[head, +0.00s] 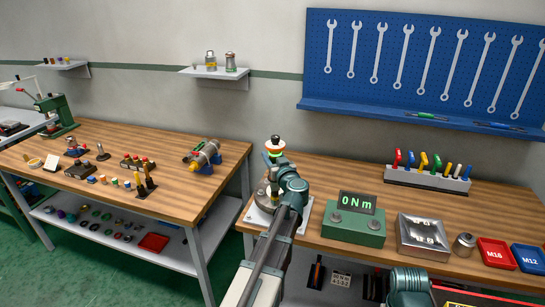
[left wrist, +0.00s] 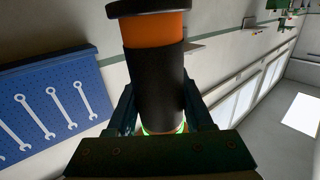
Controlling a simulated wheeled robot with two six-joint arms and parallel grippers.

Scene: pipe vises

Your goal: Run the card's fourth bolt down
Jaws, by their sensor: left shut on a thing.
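My left gripper (head: 276,160) is shut on an upright driver-like tool (head: 276,142) with an orange and black body. In the left wrist view the tool (left wrist: 155,75) stands between my fingers, with a green glowing ring near its bottom. It is above a grey metal fitting (head: 262,196) on a white plate (head: 304,208) at the bench's left end. My arm covers much of the fitting. I cannot make out its bolts or whether the tool touches one. My right gripper is out of view.
A green box (head: 353,231) has a display reading 0 Nm. Right of it are a metal tray (head: 423,250) with small parts, a steel pot (head: 464,244), a red M16 bin (head: 496,252) and a blue M12 bin (head: 529,257). A tool rack (head: 427,180) stands behind.

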